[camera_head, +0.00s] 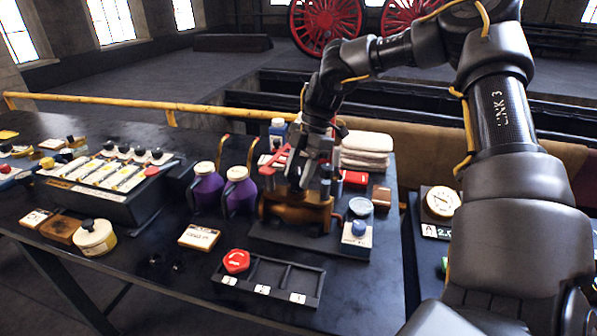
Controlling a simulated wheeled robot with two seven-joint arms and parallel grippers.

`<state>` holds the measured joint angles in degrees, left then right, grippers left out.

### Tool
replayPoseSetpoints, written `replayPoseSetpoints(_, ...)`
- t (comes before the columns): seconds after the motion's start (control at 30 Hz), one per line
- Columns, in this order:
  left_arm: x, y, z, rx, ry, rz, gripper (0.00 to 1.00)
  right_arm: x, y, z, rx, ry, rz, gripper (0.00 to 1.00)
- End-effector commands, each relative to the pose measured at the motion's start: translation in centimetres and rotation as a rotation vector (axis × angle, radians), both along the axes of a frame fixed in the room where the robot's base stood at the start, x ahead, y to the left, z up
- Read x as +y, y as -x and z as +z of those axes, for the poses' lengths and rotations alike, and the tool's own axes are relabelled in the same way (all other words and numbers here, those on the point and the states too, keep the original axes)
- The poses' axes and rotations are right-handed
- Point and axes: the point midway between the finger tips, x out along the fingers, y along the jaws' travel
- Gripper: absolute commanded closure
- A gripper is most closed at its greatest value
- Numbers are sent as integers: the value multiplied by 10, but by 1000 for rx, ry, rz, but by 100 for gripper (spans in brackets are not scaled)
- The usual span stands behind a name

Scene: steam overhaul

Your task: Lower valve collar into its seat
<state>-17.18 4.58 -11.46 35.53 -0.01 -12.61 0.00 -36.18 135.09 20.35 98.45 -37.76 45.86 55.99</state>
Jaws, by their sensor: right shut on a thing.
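My right gripper (302,182) points down over the brass valve body (300,213), which stands on a dark base plate right of the table's middle. Its jaws are shut on a small part, which I take to be the valve collar; the fingers and wrist hide most of it. The seat in the valve body is also hidden, so I cannot tell whether the collar touches it. My left gripper is not in view.
Two purple bottles (240,192) stand close left of the valve. A blue-topped block (357,233) is at its right front, folded cloths (366,152) behind. In front lies a compartment tray (285,277) with a red part (236,261).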

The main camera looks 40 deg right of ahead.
Motion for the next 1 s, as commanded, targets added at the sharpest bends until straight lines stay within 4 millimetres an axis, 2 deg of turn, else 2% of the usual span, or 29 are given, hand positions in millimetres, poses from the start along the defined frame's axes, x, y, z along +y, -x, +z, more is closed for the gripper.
replayPoseSetpoints(0.2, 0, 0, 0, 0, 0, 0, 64, 0, 0, 0, -1, 0, 0, 86)
replayPoseSetpoints(0.23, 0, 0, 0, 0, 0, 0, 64, 0, 0, 0, -1, 0, 1, 56)
replayPoseSetpoints(0.4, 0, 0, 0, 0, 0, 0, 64, 0, 0, 0, -1, 0, 0, 34)
replayPoseSetpoints(0.6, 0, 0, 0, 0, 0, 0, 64, 0, 0, 0, 0, 0, 0, 32)
replayPoseSetpoints(0.73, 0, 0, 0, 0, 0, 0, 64, 0, 0, 0, 1, 0, 0, 18)
replayPoseSetpoints(1.0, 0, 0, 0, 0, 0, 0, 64, 0, 0, 0, 0, 0, 0, 18)
